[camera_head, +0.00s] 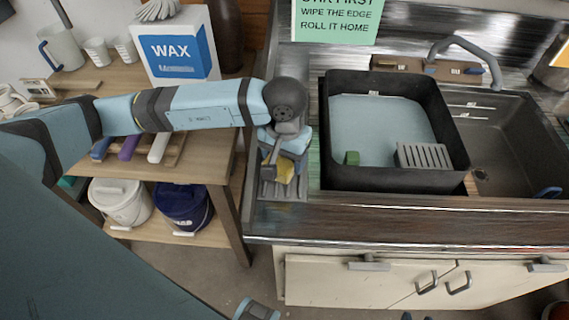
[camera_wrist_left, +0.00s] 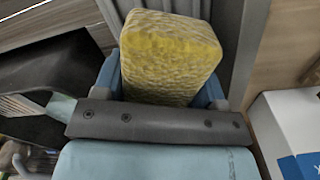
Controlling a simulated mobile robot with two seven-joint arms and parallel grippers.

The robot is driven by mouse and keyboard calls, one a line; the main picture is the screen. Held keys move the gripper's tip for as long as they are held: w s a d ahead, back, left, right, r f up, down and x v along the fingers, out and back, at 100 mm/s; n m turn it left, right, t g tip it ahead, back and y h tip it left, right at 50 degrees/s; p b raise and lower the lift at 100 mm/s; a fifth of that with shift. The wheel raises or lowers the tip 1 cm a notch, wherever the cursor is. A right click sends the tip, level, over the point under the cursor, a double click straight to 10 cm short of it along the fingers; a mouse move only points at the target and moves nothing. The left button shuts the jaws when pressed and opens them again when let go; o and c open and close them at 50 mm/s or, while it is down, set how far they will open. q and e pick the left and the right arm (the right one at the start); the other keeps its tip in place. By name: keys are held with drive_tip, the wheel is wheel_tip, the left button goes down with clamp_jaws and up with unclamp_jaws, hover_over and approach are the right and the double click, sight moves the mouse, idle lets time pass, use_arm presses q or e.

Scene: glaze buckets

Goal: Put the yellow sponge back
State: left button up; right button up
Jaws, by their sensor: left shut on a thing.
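The yellow sponge (camera_head: 285,170) is between the fingers of my left gripper (camera_head: 280,165) in the head view. In the left wrist view the sponge (camera_wrist_left: 170,58) fills the space between the two blue fingers, and the gripper (camera_wrist_left: 165,85) is shut on it. The gripper points down over a small grey tray (camera_head: 285,190) on the counter's left end. The gripper hides much of this tray, so I cannot tell whether the sponge touches it. My right gripper does not clearly show.
A WAX box (camera_head: 180,50) stands on the wooden shelf behind my arm. A white bucket (camera_head: 122,202) and a blue bucket (camera_head: 184,205) sit below.

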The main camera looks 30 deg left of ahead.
sight(284, 167)
use_arm(q)
wheel_tip(284, 167, down, 3)
drive_tip(key=shift+f, duration=0.1)
drive_tip(key=shift+f+b, duration=0.25)
drive_tip(key=shift+b, duration=0.05)
drive_tip(key=o, duration=0.7)
drive_tip(key=shift+r, duration=0.1)
drive_tip(key=shift+r, duration=0.1)
drive_tip(key=shift+r+p, duration=0.3)
drive_tip(key=shift+p, duration=0.25)
wheel_tip(284, 167, up, 11)
drive_tip(key=shift+f+b, duration=0.2)
drive_tip(key=shift+b, duration=0.5)
drive_tip(key=shift+r, duration=0.5)
